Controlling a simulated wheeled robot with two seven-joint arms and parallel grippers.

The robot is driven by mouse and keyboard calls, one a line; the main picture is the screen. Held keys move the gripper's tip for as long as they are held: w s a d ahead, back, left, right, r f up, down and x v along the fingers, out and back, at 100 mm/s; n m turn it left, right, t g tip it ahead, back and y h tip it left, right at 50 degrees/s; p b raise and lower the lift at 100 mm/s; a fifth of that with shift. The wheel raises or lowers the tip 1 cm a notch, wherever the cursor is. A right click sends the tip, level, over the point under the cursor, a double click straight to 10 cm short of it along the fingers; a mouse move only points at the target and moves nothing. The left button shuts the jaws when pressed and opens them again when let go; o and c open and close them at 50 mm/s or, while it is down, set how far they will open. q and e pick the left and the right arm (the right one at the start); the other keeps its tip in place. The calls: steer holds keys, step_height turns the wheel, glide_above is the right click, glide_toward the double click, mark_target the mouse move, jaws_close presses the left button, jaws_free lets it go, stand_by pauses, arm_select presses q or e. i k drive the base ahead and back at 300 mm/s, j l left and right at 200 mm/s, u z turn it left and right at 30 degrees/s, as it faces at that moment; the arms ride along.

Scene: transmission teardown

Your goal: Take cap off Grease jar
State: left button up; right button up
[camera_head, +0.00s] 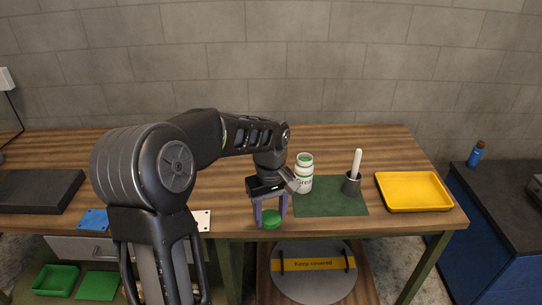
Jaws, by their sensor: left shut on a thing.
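The Grease jar (304,183) is white with green markings and stands upright on the wooden table, at the left edge of the green mat. Its top looks uncapped, with a green-rimmed mouth. My left gripper (270,216) points down in front and to the left of the jar, near the table's front edge. It is shut on a round green cap (271,220), held between its fingertips and apart from the jar. My left wrist is close to the jar and overlaps its left edge in the picture. My right gripper is not in view.
A yellow tray (413,191) lies at the right. A dark flat box (38,190) lies at the far left. Below is a round cover (313,290) marked "Keep covered".

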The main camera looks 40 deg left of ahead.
mark_target(304, 168)
steer(key=i+j, duration=0.35)
steer(key=j, duration=0.15)
steer(key=i+j, duration=0.4)
steer(key=j, duration=0.1)
